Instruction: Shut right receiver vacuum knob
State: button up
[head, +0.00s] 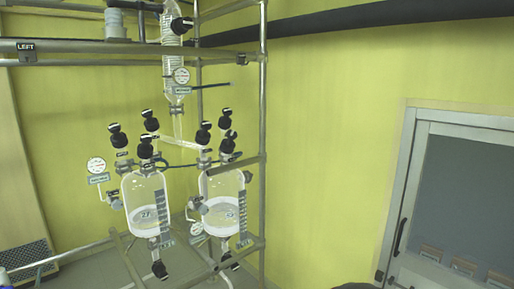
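The right receiver (222,189) is a clear glass vessel with some liquid low inside, hanging in a metal frame. Two black knobs stand above it, one at upper left (203,133) and one at upper right (227,143). Another black knob (228,264) is below it. The labels are too small to read, so I cannot tell which is the vacuum knob or whether it is open or shut. The left receiver (145,187) hangs beside it with several similar black knobs above. My gripper is not in view.
Metal frame posts (263,120) and rails surround the receivers. A round gauge (96,165) is at left, and a glass column (172,62) rises above. A yellow wall (330,150) and a grey door (450,200) are at right. A dark shape touches the bottom edge.

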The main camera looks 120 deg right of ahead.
aim_at(229, 134)
jog(key=z, duration=3.8)
